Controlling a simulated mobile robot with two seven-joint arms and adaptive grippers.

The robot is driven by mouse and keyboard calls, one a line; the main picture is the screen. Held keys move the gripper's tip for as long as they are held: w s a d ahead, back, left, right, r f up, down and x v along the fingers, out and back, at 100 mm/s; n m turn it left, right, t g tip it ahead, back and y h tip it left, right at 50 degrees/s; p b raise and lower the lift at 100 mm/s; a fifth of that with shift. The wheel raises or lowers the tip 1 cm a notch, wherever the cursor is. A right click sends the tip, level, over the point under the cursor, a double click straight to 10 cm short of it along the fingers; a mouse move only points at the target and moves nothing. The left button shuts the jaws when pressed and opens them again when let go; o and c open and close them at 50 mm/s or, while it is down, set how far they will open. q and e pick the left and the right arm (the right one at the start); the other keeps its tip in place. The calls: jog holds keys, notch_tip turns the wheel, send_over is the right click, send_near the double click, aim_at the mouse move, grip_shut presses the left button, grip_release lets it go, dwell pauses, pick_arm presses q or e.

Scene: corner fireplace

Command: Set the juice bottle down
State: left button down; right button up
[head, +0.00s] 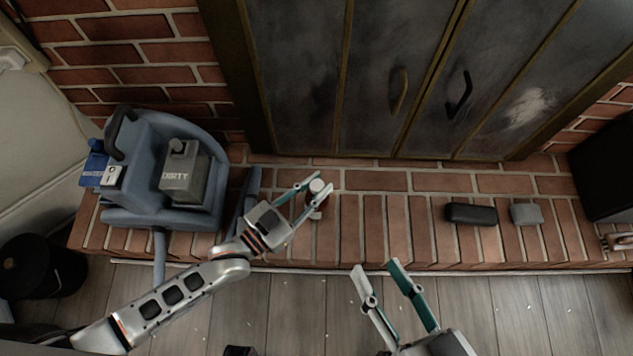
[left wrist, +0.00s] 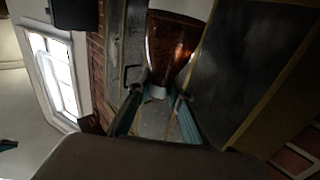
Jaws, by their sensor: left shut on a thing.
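The juice bottle shows from above in the head view as a white cap (head: 318,187), with a little of its body under it. My left gripper (head: 315,192) is shut on it, one finger on each side, over the brick hearth ledge (head: 375,225). In the left wrist view the white part (left wrist: 157,92) sits between the fingertips, with a glossy reddish-brown shape beyond it. I cannot tell whether the bottle's base touches the bricks. My right gripper (head: 377,270) is open and empty, near the ledge's front edge.
A blue-grey vacuum-like machine (head: 125,215) with a box marked "DIRTY" (head: 183,178) stands left on the ledge. A black case (head: 471,214) and a grey block (head: 526,214) lie to the right. Bricks between bottle and case are clear. Metal fireplace doors (head: 410,70) stand behind.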

pick_arm(q)
jog(key=shift+w, duration=0.1)
jog(key=shift+r, duration=0.15)
jog(key=shift+f, duration=0.25)
jog(key=c, duration=1.8)
grip_release()
